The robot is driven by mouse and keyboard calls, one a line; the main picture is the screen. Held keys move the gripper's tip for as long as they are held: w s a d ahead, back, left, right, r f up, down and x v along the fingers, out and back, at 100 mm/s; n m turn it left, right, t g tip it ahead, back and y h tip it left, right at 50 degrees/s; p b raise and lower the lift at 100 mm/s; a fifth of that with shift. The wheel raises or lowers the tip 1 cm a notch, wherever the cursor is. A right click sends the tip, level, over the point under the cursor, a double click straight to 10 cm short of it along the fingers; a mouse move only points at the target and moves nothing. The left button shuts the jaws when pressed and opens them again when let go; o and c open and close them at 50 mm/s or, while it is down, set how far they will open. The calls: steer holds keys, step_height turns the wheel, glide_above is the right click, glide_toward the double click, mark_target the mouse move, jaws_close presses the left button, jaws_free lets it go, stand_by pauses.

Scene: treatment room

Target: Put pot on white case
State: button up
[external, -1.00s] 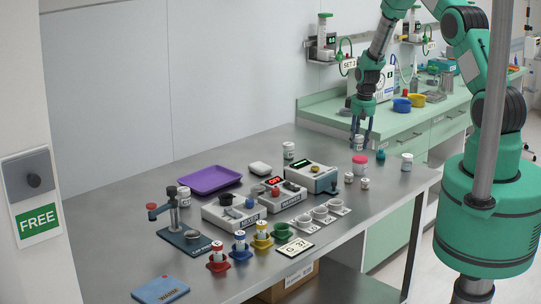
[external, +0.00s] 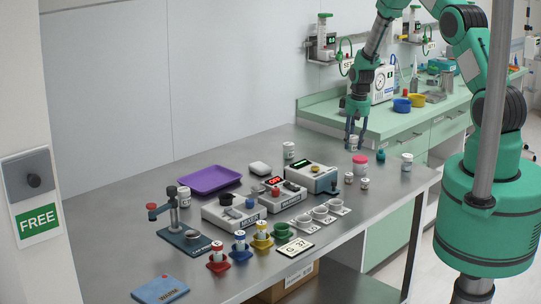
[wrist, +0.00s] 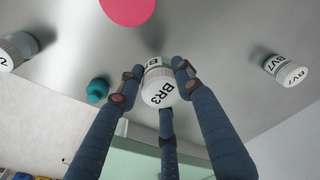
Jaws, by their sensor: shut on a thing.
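A small white pot (external: 353,145) hangs between the fingers of my gripper (external: 354,135) at the far right part of the steel table. In the wrist view the same pot (wrist: 158,88) shows the label BR3, and the three fingers (wrist: 155,85) close around it. It seems slightly above the table; the exact gap is hard to tell. A small white rounded case (external: 260,168) lies on the table to the left of my gripper, beside the purple tray, with nothing on its top.
A pink-lidded jar (external: 360,162), a teal bottle (external: 381,155) and several white pots stand near my gripper. A white pot (external: 289,150) stands between my gripper and the case. The purple tray (external: 209,180) and grey devices (external: 277,199) lie further left and front.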

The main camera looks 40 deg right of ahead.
steer(key=a+r+p, duration=0.1)
steer(key=a, duration=0.9)
steer(key=a+r+p, duration=0.1)
steer(key=a, duration=0.9)
steer(key=w+a+r+p, duration=0.1)
steer(key=a, duration=0.9)
steer(key=shift+a, duration=0.25)
steer(key=p, duration=0.1)
glide_above(265, 167)
steer(key=shift+s+f, duration=0.2)
steer(key=shift+f, duration=0.6)
steer(key=shift+f+p, duration=0.5)
steer(key=shift+f, duration=1.25)
steer(key=shift+f, duration=0.15)
